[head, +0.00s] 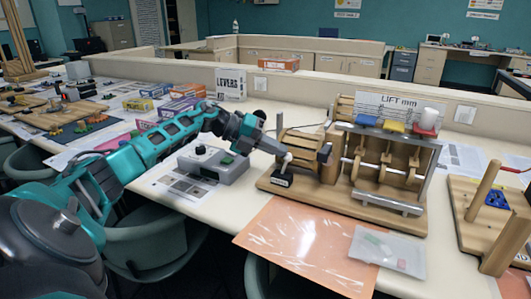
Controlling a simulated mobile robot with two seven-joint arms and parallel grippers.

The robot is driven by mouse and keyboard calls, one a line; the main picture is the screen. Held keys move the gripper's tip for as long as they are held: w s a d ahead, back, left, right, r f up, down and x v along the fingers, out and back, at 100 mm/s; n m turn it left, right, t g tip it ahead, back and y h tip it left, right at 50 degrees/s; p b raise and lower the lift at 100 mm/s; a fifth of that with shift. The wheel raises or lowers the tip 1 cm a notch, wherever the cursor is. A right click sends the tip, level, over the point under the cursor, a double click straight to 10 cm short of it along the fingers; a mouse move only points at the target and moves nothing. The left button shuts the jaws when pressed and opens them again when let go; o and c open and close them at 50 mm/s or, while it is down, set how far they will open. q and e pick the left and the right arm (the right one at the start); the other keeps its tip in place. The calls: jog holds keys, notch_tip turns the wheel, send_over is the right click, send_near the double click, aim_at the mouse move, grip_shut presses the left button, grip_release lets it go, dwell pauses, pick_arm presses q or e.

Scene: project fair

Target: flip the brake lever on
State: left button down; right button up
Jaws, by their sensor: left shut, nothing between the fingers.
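A wooden cam machine (330,196) stands on the table, with a lift scale board (385,104) at its back. At its left end is a small white knob (287,158) above a black label block (283,181); this looks like the brake lever, but its label is too small to read. My left gripper (281,150) reaches in from the left, shut and empty, with its tips right at the knob. I cannot tell if they touch it. The tips partly hide the lever's surroundings. My right gripper is not in view.
An orange sheet (305,245) and a clear bag (388,250) lie in front of the machine. A wooden stand (465,212) is at right. A low partition (320,92) runs behind.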

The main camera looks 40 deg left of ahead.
pick_arm(q)
jog(key=shift+d, duration=0.2)
jog(key=shift+a+r, duration=0.1)
jog(key=shift+a, duration=0.1)
jog(key=shift+r+p, duration=0.7)
jog(key=shift+r, duration=0.05)
